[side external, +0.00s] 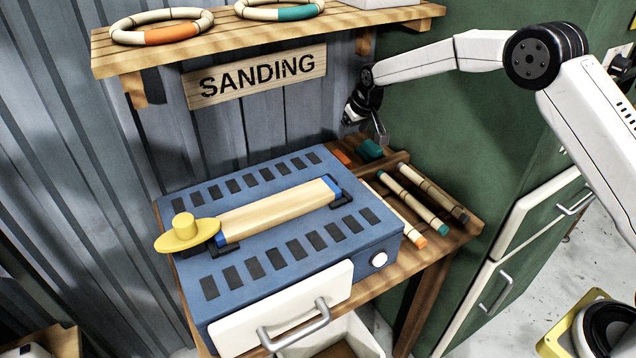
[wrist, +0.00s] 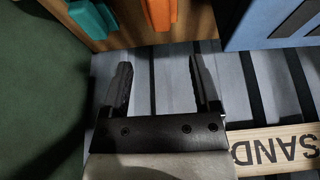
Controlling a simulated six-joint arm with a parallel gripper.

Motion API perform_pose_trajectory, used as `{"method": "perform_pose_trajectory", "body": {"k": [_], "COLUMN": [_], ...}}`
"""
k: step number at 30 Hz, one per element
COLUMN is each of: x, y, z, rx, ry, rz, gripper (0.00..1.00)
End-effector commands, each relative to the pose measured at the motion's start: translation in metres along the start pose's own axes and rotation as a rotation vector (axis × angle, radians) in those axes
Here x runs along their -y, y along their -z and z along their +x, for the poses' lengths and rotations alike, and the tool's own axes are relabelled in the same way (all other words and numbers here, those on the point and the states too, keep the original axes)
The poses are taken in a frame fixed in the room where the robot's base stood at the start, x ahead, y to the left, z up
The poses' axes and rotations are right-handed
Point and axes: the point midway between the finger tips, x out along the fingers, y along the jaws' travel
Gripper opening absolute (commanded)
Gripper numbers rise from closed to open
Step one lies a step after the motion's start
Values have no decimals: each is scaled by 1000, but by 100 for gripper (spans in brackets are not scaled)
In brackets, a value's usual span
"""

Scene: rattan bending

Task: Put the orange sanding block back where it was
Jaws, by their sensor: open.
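The orange sanding block (side external: 341,157) lies on the wooden bench behind the blue sanding table, beside a teal block (side external: 370,149). In the wrist view the orange block (wrist: 159,12) shows at the top edge, beyond and roughly in line with the gap between my fingers. The teal block (wrist: 93,17) is to its left there. My gripper (side external: 366,130) is above the back of the bench, close over the two blocks. In the wrist view my gripper (wrist: 162,68) is open, with nothing between its fingers. The orange block is cut off by that frame's edge.
The blue sanding table (side external: 290,262) holds a pale wooden bar (side external: 280,208) and a yellow knob piece (side external: 183,236). Several rattan sticks (side external: 412,204) lie to its right. The SANDING sign (side external: 258,77) and a shelf (side external: 250,37) with rings are above. A green cabinet stands right.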

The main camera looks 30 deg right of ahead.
Motion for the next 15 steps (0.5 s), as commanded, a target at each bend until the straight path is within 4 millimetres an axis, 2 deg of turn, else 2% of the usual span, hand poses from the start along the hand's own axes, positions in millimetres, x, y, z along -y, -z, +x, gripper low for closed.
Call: {"method": "perform_pose_trajectory", "body": {"k": [8, 15], "x": [0, 0], "y": [-1, -13], "z": [0, -13], "rx": [0, 11], "ry": [0, 0], "rz": [0, 0], "gripper": [79, 79]}}
